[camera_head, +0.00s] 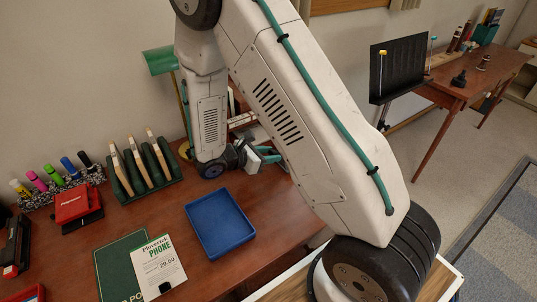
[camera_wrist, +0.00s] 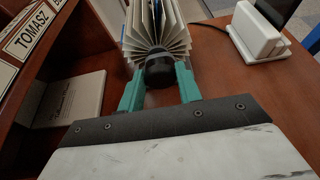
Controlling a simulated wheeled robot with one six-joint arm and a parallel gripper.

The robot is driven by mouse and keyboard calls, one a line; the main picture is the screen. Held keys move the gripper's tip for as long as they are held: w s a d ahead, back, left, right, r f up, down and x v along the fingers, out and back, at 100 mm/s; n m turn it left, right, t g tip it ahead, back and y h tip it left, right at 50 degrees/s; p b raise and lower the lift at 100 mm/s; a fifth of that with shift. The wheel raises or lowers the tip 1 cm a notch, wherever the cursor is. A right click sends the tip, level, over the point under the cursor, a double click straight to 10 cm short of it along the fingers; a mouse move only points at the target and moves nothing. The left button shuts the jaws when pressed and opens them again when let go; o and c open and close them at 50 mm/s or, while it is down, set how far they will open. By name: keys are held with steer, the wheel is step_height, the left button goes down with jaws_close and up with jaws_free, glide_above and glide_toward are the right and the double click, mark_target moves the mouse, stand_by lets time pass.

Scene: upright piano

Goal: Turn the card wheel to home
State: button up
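The card wheel (camera_wrist: 155,28) shows at the top of the wrist view, with its white cards fanned out. Its dark round knob (camera_wrist: 160,72) faces my gripper. My gripper (camera_wrist: 160,78) has its two green fingers on either side of the knob, with the knob filling most of the space between the tips. I cannot tell whether the fingers press on it. In the head view my gripper (camera_head: 268,155) is low over the back right of the desk. The card wheel is mostly hidden there behind my arm, and its home mark is not visible.
A TOMASZ nameplate (camera_wrist: 25,40) and a pale booklet (camera_wrist: 68,98) lie left of my gripper; a white device (camera_wrist: 258,35) stands right. On the desk are a blue tray (camera_head: 219,223), a green rack (camera_head: 143,170) and a green lamp (camera_head: 160,60). A second table (camera_head: 470,75) stands right.

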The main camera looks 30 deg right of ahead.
stand_by(0.4)
steer(key=n+g, duration=0.2)
steer(key=n, duration=0.1)
steer(key=shift+w, duration=0.25)
steer(key=n+g, duration=0.2)
steer(key=n, duration=0.1)
steer(key=shift+w+f+h, duration=0.15)
steer(key=shift+h, duration=0.25)
stand_by(0.4)
steer(key=o, duration=1)
steer(key=shift+c, duration=0.2)
steer(key=shift+v, duration=3.95)
steer(key=shift+f, duration=0.1)
